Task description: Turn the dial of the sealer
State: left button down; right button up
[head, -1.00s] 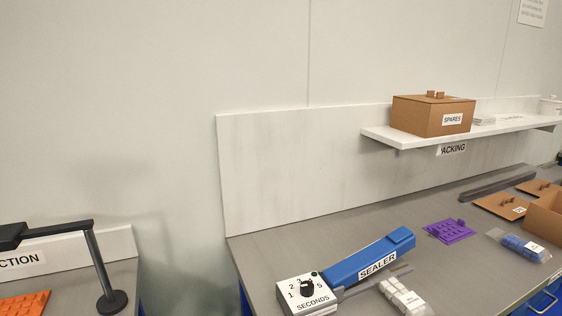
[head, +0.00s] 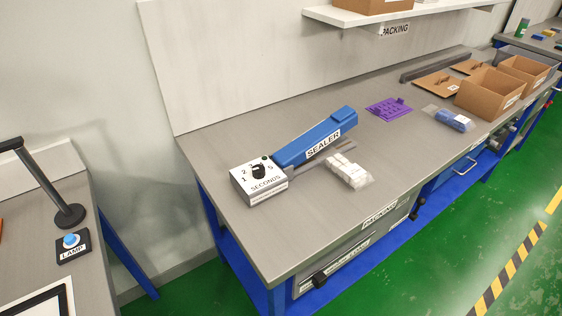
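The sealer (head: 315,137) lies on the grey packing bench, with a long blue arm labelled SEALER. At its left front end is a white control box (head: 262,189) marked SECONDS with numbers around a black dial (head: 258,171). The dial's pointer appears to aim upward, near the 3; its exact setting is too small to tell. A small dark green spot sits at the box's back corner. Neither of my grippers shows in the head view.
A bag of white pieces (head: 348,171) lies just right of the control box. A purple tray (head: 389,109), a bag of blue pieces (head: 450,119) and open cardboard boxes (head: 489,94) stand farther right. The bench's front left (head: 270,235) is clear. A lamp button (head: 72,241) sits on the left bench.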

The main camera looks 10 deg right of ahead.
aim_at(258, 171)
jog(key=i+l+z, duration=0.15)
jog(key=z, duration=0.25)
jog(key=i+l+z, duration=0.15)
jog(key=z, duration=0.2)
jog(key=l, duration=0.15)
